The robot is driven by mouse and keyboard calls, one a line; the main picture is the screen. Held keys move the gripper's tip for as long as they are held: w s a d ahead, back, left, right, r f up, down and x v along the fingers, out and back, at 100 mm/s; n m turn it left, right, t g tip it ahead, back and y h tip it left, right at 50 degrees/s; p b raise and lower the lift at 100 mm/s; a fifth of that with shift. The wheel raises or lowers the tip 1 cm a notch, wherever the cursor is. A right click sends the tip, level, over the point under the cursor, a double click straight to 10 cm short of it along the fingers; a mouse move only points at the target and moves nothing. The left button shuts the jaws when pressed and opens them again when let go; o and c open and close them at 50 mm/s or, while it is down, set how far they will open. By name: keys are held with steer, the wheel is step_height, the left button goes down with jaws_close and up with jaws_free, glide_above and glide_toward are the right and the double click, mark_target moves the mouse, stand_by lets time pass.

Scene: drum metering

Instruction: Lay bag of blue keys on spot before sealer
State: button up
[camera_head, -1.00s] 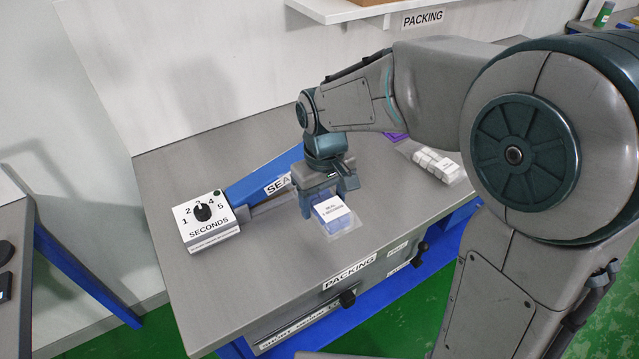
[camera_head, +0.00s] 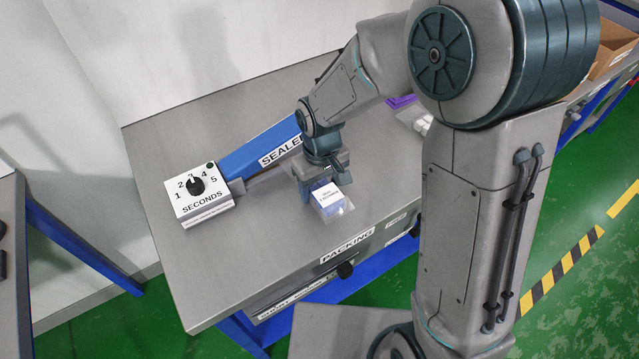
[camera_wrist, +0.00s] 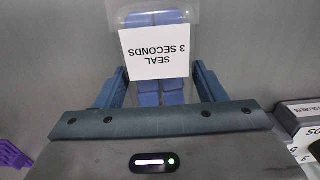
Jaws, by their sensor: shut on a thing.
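The clear bag of blue keys (camera_head: 328,200) carries a white label, which reads "SEAL 3 SECONDS" in the wrist view (camera_wrist: 157,52). My gripper (camera_head: 322,190) is shut on the bag, with one finger at each side of the blue keys in the wrist view (camera_wrist: 158,85). The bag is low over the grey table top, in front of the sealer; I cannot tell whether it touches the table. The sealer (camera_head: 255,150) is a long blue bar marked "SEALER", partly hidden behind my gripper. Its white seconds dial box (camera_head: 200,196) stands at its left end.
The grey packing table (camera_head: 240,265) is clear to the left and front of the bag. Its front carries a drawer with a black knob (camera_head: 345,270). Another bag of white pieces (camera_head: 420,124) and a purple thing (camera_head: 401,101) lie at the right, partly behind my arm.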

mark_target(321, 186)
steer(key=shift+f, duration=0.2)
steer(key=o, duration=1.1)
step_height(321, 186, up, 12)
steer(key=s+d+r+m+t, duration=0.1)
steer(key=s+d+m, duration=0.1)
steer(key=s+d, duration=0.2)
steer(key=s+d+r+m+t, duration=0.1)
steer(key=s+d+m, duration=0.2)
steer(key=d, duration=0.5)
steer(key=s+d+r+m+t, duration=0.1)
steer(key=s+d+m, duration=0.1)
steer(key=s+d, duration=0.2)
steer(key=shift+s+d, duration=0.15)
steer(key=shift+d, duration=0.65)
steer(key=shift+s+d, duration=0.15)
steer(key=shift+d, duration=0.6)
